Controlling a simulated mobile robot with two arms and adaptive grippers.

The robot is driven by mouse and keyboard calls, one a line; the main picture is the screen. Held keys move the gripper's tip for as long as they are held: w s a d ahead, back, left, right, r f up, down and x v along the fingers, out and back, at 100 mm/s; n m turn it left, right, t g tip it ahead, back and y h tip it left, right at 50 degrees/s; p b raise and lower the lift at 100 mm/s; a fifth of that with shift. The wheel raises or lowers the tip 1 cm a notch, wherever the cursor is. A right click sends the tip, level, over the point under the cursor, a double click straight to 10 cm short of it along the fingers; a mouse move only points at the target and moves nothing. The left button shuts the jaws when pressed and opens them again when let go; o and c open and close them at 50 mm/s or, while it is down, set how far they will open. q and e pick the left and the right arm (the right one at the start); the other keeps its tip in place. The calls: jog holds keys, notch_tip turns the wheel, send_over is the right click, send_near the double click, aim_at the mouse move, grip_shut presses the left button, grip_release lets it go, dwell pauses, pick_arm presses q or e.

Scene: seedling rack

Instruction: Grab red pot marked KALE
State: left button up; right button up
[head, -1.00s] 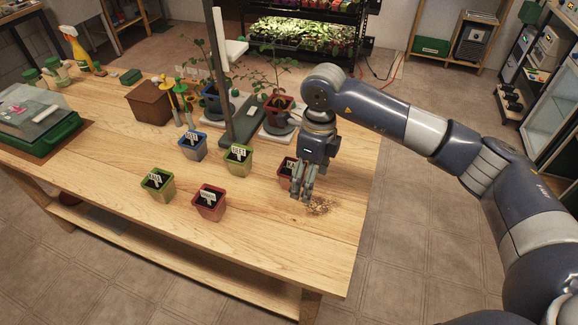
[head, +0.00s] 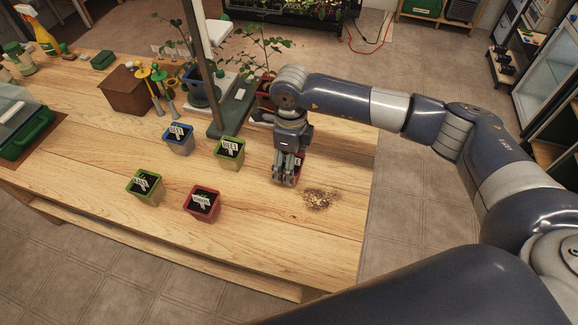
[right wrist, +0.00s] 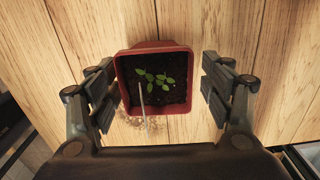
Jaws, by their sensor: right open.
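A red pot (right wrist: 121,80) with a small green seedling and a thin pale label seen edge-on sits between the fingers of my right gripper (right wrist: 160,92) in the right wrist view. The fingers are open, one set on each side, with a gap to the walls. In the head view my right gripper (head: 285,180) points down and hides most of this red pot (head: 301,164); its label cannot be read now. Another red pot (head: 202,213) with a white label stands further left, apart from the gripper. My left gripper is not in view.
Two green pots (head: 230,161) and (head: 145,200) and a blue pot (head: 179,148) stand to the left on the wooden table (head: 250,240). Spilled soil (head: 320,198) lies to the right. A dark post (head: 203,70) and taller potted plants stand behind.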

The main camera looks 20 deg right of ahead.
jog(key=f, duration=0.3)
jog(key=shift+s+a+p, duration=0.1)
jog(key=shift+a+p, duration=0.1)
jog(key=shift+p, duration=0.15)
jog(key=shift+f, duration=0.25)
jog(key=c, duration=1.2)
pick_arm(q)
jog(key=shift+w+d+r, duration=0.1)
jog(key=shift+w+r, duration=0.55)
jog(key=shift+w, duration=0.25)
pick_arm(e)
jog(key=shift+r, duration=0.1)
